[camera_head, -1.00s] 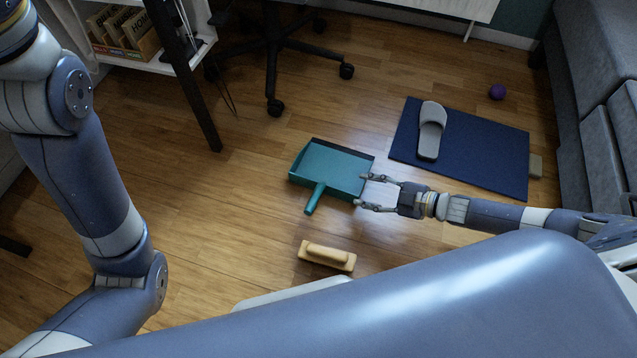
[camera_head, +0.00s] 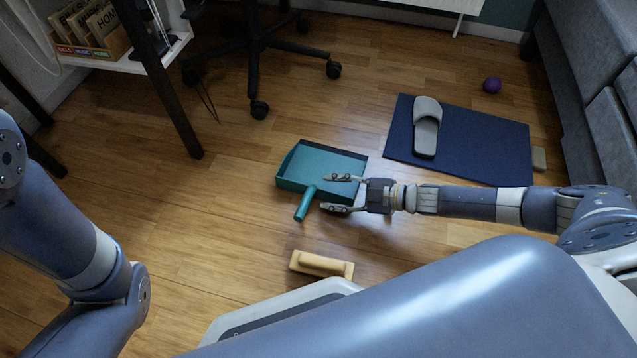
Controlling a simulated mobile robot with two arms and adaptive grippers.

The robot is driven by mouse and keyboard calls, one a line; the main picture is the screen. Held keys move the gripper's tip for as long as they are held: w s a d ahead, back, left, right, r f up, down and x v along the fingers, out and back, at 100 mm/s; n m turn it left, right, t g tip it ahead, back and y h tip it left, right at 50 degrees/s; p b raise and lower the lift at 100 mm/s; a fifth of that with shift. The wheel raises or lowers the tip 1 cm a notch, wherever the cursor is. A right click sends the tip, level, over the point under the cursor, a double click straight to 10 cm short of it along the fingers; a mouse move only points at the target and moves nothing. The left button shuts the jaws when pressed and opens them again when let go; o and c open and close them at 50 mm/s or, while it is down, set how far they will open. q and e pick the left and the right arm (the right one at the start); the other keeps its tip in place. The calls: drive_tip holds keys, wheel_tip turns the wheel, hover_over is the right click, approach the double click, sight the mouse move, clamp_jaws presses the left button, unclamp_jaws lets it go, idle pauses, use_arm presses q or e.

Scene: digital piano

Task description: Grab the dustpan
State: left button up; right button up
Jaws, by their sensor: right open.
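The teal dustpan (camera_head: 318,163) lies on the wooden floor in the middle of the head view, its short handle (camera_head: 304,205) pointing toward me. My right gripper (camera_head: 332,193) comes in from the right and is open. Its far finger overlaps the dustpan's near right part in the picture, and its near finger is just right of the handle's end. The handle is not between the fingers; I cannot tell whether a finger touches the pan. My left arm shows at the left edge, but its gripper is out of view.
A wooden brush or block (camera_head: 321,264) lies on the floor nearer me. A blue mat (camera_head: 470,145) with a grey slipper (camera_head: 426,128) is at right, and a purple ball (camera_head: 492,85) lies beyond. An office chair base (camera_head: 258,60) and shelf (camera_head: 150,60) stand behind.

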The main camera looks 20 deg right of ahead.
sight(317, 191)
drive_tip(key=b+x, duration=0.2)
drive_tip(key=x, duration=0.1)
drive_tip(key=shift+w+f, duration=0.1)
drive_tip(key=shift+f, duration=0.05)
drive_tip(key=shift+w+a+b, duration=0.25)
drive_tip(key=shift+a+b, duration=0.15)
drive_tip(key=shift+b, duration=0.05)
clamp_jaws()
